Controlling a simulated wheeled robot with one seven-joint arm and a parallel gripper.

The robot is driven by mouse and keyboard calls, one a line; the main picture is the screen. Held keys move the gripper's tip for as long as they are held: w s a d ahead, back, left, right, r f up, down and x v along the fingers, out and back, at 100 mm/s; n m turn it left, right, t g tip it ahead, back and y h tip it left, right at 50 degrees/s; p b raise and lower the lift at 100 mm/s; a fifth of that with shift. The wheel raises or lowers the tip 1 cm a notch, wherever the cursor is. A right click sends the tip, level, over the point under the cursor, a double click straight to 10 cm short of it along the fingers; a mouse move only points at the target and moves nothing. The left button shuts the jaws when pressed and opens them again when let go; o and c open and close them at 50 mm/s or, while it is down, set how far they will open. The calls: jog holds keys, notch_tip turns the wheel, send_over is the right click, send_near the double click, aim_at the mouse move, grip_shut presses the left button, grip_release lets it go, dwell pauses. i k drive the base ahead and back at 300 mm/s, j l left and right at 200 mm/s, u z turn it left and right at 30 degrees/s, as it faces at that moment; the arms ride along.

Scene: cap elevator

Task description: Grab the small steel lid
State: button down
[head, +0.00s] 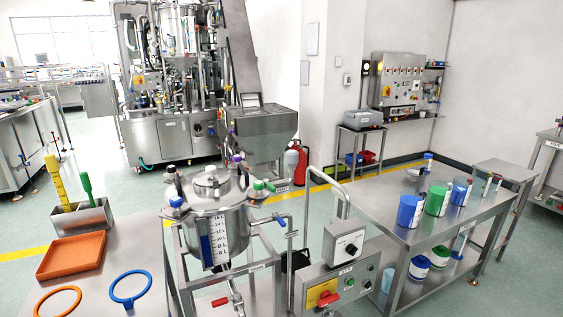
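A steel vessel (228,236) stands in a frame at the centre front, with a level scale on its side. A domed steel lid (211,184) with a pale cap on top sits on the vessel. Coloured clamp knobs in blue, green, white and purple surround its rim. I cannot tell whether this is the small steel lid of the task; no separate loose steel lid is clear in the head view. My gripper is not in view.
Left steel table holds an orange tray (72,255), a blue ring (130,288), an orange ring (57,302) and a brush holder (82,217). Right steel table (385,193) bears several coloured containers. A control box (326,286) stands beside the vessel. Green floor lies open behind.

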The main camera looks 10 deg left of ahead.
aim_at(205, 178)
jog(key=i+j+u, duration=0.25)
jog(key=i, duration=0.2)
jog(key=i+j+u, duration=0.3)
jog(key=i, duration=0.15)
jog(key=i+j+u, duration=0.1)
jog(key=i+u, duration=0.15)
jog(key=i, duration=0.2)
